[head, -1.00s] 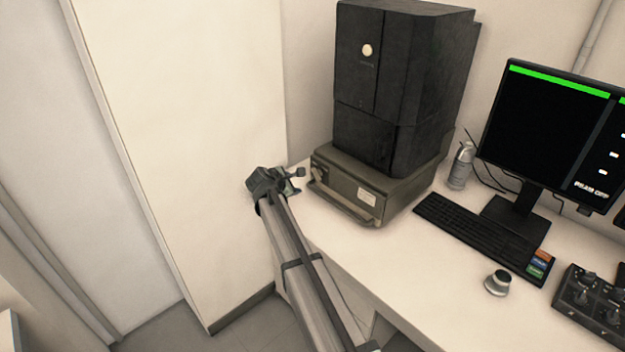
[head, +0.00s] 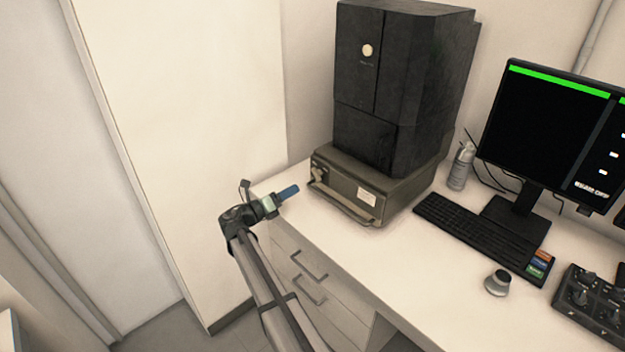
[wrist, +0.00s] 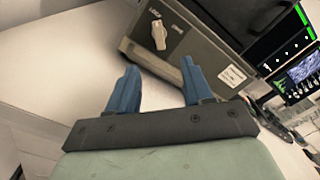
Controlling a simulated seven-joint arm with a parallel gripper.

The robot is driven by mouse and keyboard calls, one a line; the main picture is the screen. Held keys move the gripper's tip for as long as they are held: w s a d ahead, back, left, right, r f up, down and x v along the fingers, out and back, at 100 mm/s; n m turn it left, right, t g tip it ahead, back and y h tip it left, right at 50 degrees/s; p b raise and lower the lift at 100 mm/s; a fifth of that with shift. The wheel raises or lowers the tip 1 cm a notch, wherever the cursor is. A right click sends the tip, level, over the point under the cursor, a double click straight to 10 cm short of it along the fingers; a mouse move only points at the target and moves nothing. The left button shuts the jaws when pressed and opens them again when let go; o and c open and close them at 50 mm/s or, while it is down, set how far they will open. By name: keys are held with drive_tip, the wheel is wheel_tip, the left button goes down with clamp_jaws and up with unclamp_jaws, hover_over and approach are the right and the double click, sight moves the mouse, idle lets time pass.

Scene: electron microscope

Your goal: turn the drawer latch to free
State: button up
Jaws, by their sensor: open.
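The drawer latch (wrist: 159,34) is a small pale lever on the front face of the grey-brown drawer unit (wrist: 195,42), near its left end. Small markings sit beside it, too blurred to read surely. In the head view the unit (head: 385,184) lies under the black microscope column, and the latch is only a tiny dark spot (head: 316,163). My gripper (head: 290,191) is open and empty, left of and in front of the unit. In the wrist view its blue fingers (wrist: 160,68) point toward the drawer front, apart from the latch.
A bar handle (head: 340,206) runs along the drawer front, close to the right finger in the wrist view. The black microscope column (head: 400,90) stands above. A keyboard (head: 480,232), bottle (head: 461,167) and monitor (head: 550,130) are to the right.

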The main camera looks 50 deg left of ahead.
sight(316, 177)
drive_tip(key=w, duration=1.1)
drive_tip(key=shift+w, duration=0.1)
drive_tip(key=shift+c, duration=0.4)
clamp_jaws()
